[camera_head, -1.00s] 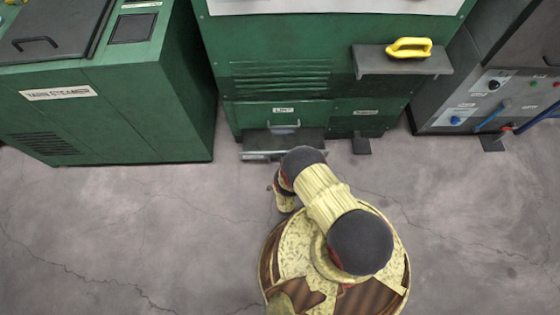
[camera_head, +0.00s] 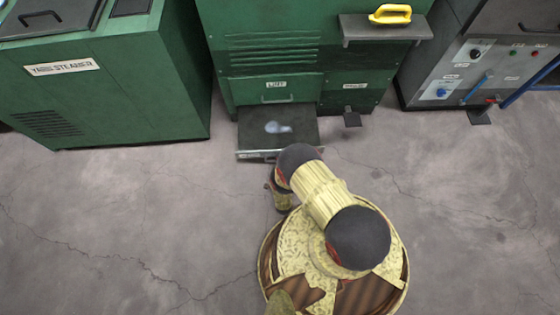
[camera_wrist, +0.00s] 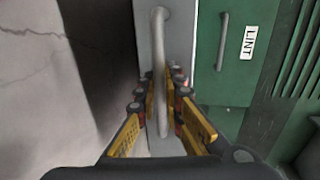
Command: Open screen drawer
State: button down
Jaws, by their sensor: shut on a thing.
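The screen drawer (camera_head: 300,127) is a dark, shallow tray low on the green machine. It stands pulled well out, with a small pale bluish clump (camera_head: 277,127) lying inside. In the wrist view, its grey front (camera_wrist: 180,30) carries a light bar handle (camera_wrist: 159,50). My gripper (camera_wrist: 161,95) has its yellow fingers on both sides of this bar and is shut on it. In the head view, my arm hides the gripper and the handle.
The green machine has a LINT panel (camera_head: 276,90) above the drawer, with its own handle. A dark pedal (camera_head: 351,118) juts out to the right. A green steamer cabinet (camera_head: 150,100) stands at left and a grey machine (camera_head: 480,80) at right. The floor behind me is open.

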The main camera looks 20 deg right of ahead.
jog(key=c, duration=2)
grip_release()
jog(key=shift+o, duration=0.2)
jog(key=shift+w+r, duration=0.1)
jog(key=shift+r, duration=0.4)
jog(key=o, duration=1.2)
notch_tip(320, 180, up, 8)
jog(key=shift+w, duration=0.1)
jog(key=shift+r, duration=0.3)
jog(key=c, duration=0.6)
jog(key=shift+r, duration=0.1)
jog(key=c, duration=0.6)
jog(key=shift+s+r, duration=0.15)
jog(key=shift+s, duration=0.05)
